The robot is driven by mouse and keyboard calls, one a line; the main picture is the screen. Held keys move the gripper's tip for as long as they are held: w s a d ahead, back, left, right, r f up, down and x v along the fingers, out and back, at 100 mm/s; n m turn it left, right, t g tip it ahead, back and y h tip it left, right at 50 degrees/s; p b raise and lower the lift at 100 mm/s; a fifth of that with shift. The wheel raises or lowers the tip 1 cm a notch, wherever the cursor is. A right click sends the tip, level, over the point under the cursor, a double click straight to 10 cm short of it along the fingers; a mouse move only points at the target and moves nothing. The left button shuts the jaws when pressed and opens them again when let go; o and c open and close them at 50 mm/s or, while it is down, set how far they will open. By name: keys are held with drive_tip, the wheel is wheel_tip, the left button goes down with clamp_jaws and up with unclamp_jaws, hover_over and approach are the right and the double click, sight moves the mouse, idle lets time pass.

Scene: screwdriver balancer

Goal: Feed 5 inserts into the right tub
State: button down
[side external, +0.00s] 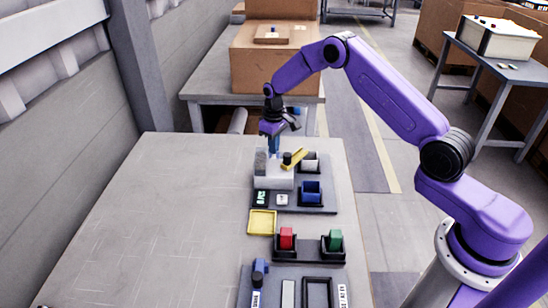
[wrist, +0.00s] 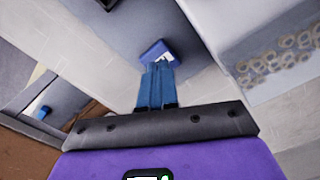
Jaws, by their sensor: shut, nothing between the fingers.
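My gripper (side external: 273,147) is shut and empty, its blue fingers pointing down beside the grey-white fixture with a yellow lever (side external: 295,159). In the wrist view the shut fingers (wrist: 158,68) point toward a small blue piece (wrist: 157,50) with a pale patch by it; I cannot tell whether they touch. A blue tub (side external: 311,193) and a white-topped tub (side external: 309,163) sit in black holders right of the fixture. Nearer, a red block or tub (side external: 286,239) stands left of a green one (side external: 334,240), both in black holders. Which is the right tub is unclear, and I cannot make out inserts.
A yellow tray (side external: 262,222) lies in front of the fixture. A blue-topped tool (side external: 259,272) and a dark frame (side external: 318,292) are at the near edge. The table's left side (side external: 170,220) is clear. Cardboard boxes (side external: 275,60) stand on another table behind.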

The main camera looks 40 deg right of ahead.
drive_tip(key=shift+f, duration=0.8)
idle(0.4)
idle(0.4)
drive_tip(key=shift+r, duration=3.5)
drive_tip(key=shift+r, duration=3)
drive_tip(key=shift+f, duration=0.1)
drive_tip(key=shift+f, duration=5.45)
drive_tip(key=shift+f, duration=0.4)
